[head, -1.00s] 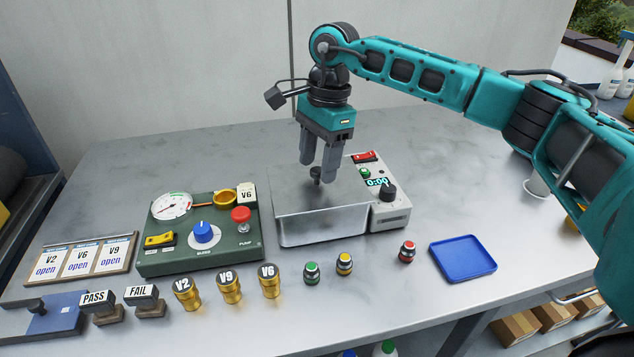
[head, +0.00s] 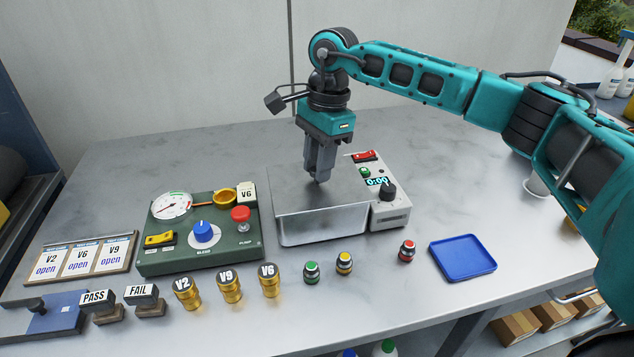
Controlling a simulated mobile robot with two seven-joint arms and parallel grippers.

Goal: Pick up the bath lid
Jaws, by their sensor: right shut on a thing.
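The bath lid (head: 340,203) is a flat grey metal plate lying on top of the silver bath (head: 325,228), right of the table's middle. Its dark knob is mostly hidden between the fingers. My right gripper (head: 318,178) points straight down over the lid and is shut on the knob. The lid still sits on the bath, with no gap visible. My left gripper is not in view.
A control box (head: 388,203) with a 0:00 display adjoins the bath's right side. A green gauge panel (head: 160,262) stands to the left. Small colored-cap jars, gold V-marked cylinders and a blue tray (head: 463,258) lie in front. The table behind is clear.

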